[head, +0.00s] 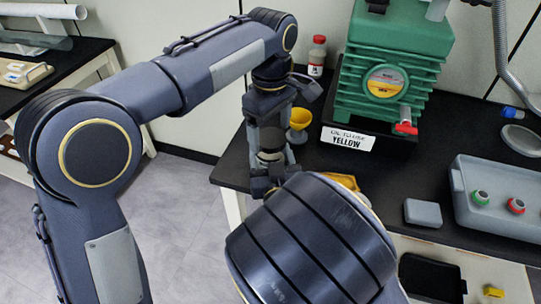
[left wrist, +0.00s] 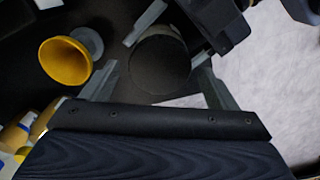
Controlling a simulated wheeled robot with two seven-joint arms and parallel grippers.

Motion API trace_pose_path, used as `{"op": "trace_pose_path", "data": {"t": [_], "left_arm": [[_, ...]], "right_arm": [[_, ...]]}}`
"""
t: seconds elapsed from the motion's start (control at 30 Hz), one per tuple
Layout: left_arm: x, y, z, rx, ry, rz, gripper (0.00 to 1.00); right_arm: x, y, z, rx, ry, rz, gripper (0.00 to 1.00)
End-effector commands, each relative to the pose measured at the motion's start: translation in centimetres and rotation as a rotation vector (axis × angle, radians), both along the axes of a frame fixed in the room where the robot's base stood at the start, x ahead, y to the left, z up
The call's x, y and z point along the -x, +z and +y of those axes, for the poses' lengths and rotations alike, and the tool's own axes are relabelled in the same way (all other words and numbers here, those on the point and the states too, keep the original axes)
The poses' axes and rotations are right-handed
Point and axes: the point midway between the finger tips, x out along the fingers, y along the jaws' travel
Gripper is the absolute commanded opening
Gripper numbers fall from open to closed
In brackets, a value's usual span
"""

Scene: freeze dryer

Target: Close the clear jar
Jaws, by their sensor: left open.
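My left gripper (head: 266,108) comes down from above and is open. Just below it is a dark round piece (head: 271,142), which looks like the jar's lid or top. In the left wrist view it shows as a dark disc (left wrist: 160,63). I cannot make out the clear jar's walls, or whether the lid sits on it. My right gripper (head: 264,182) is below, mostly hidden by its own forearm.
A yellow funnel (head: 300,118) stands close beside the grippers, also in the left wrist view (left wrist: 66,62). Behind are a green pump (head: 395,60), a sign (head: 347,139) and a red-capped bottle (head: 317,56). A grey box (head: 422,213) and grey tray (head: 462,200) lie right on the black bench.

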Motion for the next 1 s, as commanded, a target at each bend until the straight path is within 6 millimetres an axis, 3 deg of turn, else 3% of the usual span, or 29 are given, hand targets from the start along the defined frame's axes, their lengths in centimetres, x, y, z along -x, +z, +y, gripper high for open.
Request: {"op": "trace_pose_path", "data": {"t": [0.13,0.43,0.8,1.0], "left_arm": [[0.03,-1.01,0.03,-0.001,0.0,0.001,0.81],[0.02,-1.18,-0.01,0.0,0.0,0.0,0.81],[0.03,-1.16,-0.02,0.001,-0.001,0.0,0.35],[0.04,-1.16,-0.03,0.001,-0.121,0.0,0.35]], "right_arm": [[0.0,0.0,0.0,0.0,0.0,0.0,0.0],[0.0,-0.01,0.0,0.0,0.0,0.0,0.0],[0.0,-0.01,0.0,0.0,0.0,0.0,0.0],[0.0,-0.01,0.0,0.0,0.0,0.0,0.0]]}}
